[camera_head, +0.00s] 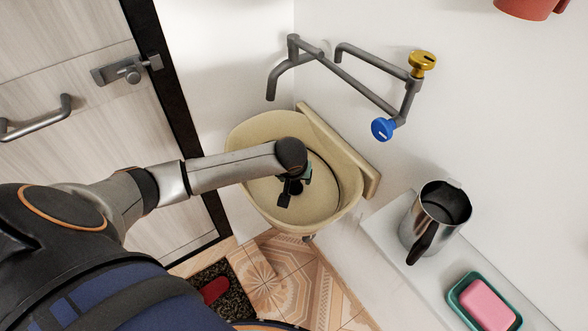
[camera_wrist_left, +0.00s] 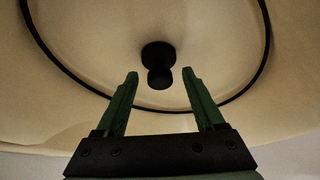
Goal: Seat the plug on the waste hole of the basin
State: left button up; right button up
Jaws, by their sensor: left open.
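The beige basin (camera_head: 245,143) hangs in the wall corner. My left gripper (camera_head: 290,194) reaches down into it, fingers open and empty. In the left wrist view the open gripper (camera_wrist_left: 160,80) has a green finger on each side of a small black plug (camera_wrist_left: 159,78), at or just past the fingertips, with no visible contact. The plug shows as a rounded knob overlapping a wider black round shape at the basin bottom. I cannot tell whether that shape is the plug's disc or the waste hole. My right gripper is out of view.
Grey pipes with a yellow tap knob (camera_head: 423,62) and a blue tap knob (camera_head: 383,129) run above the basin. A metal jug (camera_head: 429,222) and a pink soap (camera_head: 486,303) in a green dish stand on the right ledge. A door (camera_head: 70,60) is at left.

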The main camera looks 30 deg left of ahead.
pick_arm(q)
jog(key=p+v, duration=0.1)
jog(key=v, duration=1.1)
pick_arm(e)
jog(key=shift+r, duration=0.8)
pick_arm(q)
jog(key=shift+s+d, duration=0.1)
